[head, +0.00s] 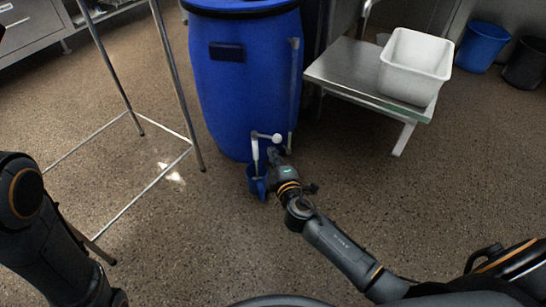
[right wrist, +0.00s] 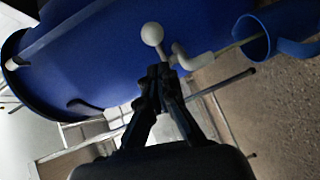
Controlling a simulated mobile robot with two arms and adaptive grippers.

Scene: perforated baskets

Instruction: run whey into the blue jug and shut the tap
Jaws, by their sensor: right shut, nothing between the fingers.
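A big blue barrel (head: 240,85) stands on the floor, with a white tap (head: 264,135) low on its front. The tap's lever ends in a white ball knob (right wrist: 152,33). The blue jug (head: 254,186) is below the spout (right wrist: 196,61); its open mouth shows in the right wrist view (right wrist: 250,43). A thin pale line, which looks like running whey, reaches from the spout to the jug. My right gripper (head: 273,153) is shut and empty, its fingertips (right wrist: 159,72) close to the lever below the knob; touching cannot be told. My left gripper is out of view.
A steel table (head: 345,68) right of the barrel holds a white tub (head: 413,70). A metal frame (head: 170,75) stands left of the barrel. A blue bucket (head: 482,47) and a dark bin (head: 525,65) are at the far right. The front floor is clear.

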